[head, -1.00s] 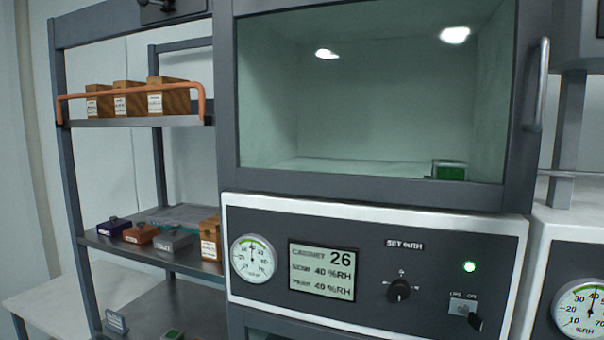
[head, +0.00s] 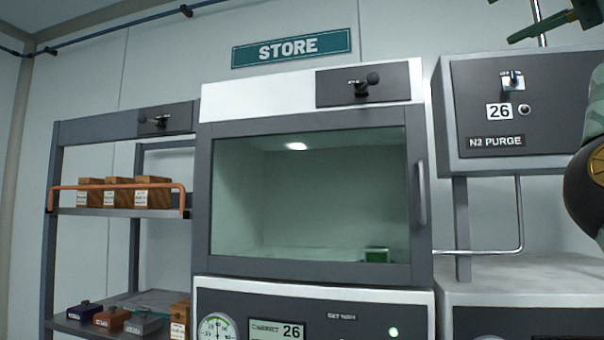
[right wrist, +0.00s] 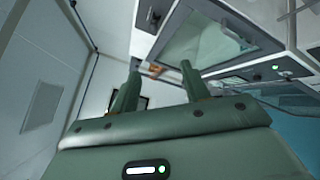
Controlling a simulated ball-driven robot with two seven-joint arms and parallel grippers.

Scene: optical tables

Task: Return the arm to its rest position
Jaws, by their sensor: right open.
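My right gripper (right wrist: 160,72) shows in the right wrist view with two green fingers apart and nothing between them. Behind its fingers are the tilted cabinet front and pale walls. In the head view, part of my right arm (head: 588,185) is at the right edge, raised in front of the N2 purge box. Dark green gripper parts (head: 556,22) show at the top right corner, partly cut off by the frame. My left arm and gripper are out of view.
The glass-fronted cabinet (head: 423,190) is closed, with a small green item (head: 377,255) inside. An open shelf rack (head: 52,220) stands left, holding wooden blocks (head: 118,193) behind an orange rail. The N2 purge box (head: 480,110) hangs at right above a pale worktop (head: 540,280).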

